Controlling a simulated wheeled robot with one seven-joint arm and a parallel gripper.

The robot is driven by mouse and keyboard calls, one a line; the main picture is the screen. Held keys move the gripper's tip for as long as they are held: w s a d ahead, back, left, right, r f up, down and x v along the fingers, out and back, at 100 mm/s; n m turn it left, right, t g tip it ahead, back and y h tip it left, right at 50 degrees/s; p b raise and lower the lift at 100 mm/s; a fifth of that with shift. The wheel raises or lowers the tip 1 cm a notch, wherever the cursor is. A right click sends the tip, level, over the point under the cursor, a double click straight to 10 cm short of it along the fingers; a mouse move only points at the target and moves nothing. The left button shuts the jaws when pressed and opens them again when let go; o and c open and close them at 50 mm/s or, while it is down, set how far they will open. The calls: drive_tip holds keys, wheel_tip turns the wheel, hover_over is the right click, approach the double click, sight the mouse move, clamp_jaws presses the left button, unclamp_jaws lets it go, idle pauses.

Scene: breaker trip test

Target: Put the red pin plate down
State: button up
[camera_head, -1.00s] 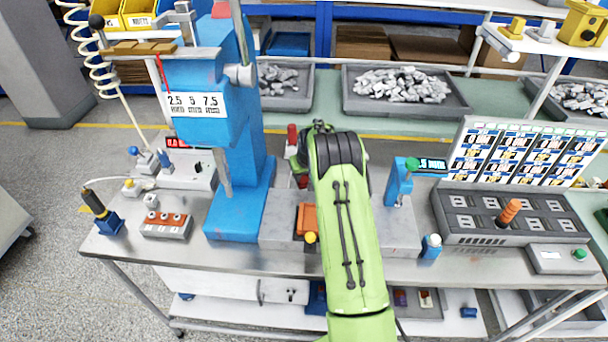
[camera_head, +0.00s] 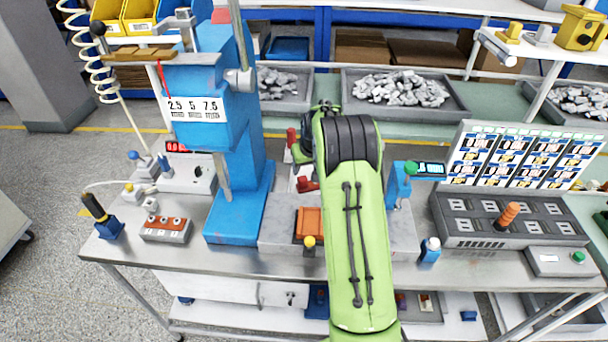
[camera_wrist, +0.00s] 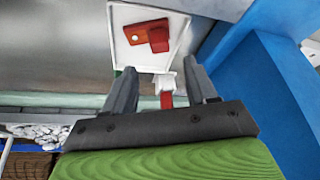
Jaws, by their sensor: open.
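The red pin plate (camera_wrist: 148,37) lies flat on a white tray (camera_wrist: 122,16) in the wrist view, with a raised red block and a small pale dot on it. In the head view the red plate (camera_head: 307,184) shows just left of my green arm. My gripper (camera_wrist: 160,74) is open in the wrist view, its two dark fingers apart, with the plate beyond their tips and not between them. A small white and red piece (camera_wrist: 166,90) shows in the gap; I cannot tell if it touches a finger. My arm hides the gripper in the head view.
A blue press (camera_head: 236,200) stands left of the arm; its blue side fills the right of the wrist view. An orange block (camera_head: 309,221) sits at the front of the grey fixture. A grey tester (camera_head: 510,220) stands right. Some bare steel tabletop shows along the front edge.

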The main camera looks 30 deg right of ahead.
drive_tip(key=s+a+r+n, duration=0.1)
drive_tip(key=s+a+r, duration=0.5)
drive_tip(key=a+r, duration=0.15)
drive_tip(key=s+a+r, duration=0.6)
drive_tip(key=a+r, duration=0.1)
drive_tip(key=r, duration=0.2)
drive_tip(key=s+a+n, duration=0.1)
drive_tip(key=s+a, duration=0.3)
drive_tip(key=s, duration=0.7)
drive_tip(key=s+a+t+y, duration=0.1)
drive_tip(key=s+a, duration=0.4)
drive_tip(key=s, duration=0.6)
drive_tip(key=shift+s+n, duration=0.2)
drive_tip(key=shift+n, duration=0.2)
drive_tip(key=shift+r, duration=0.15)
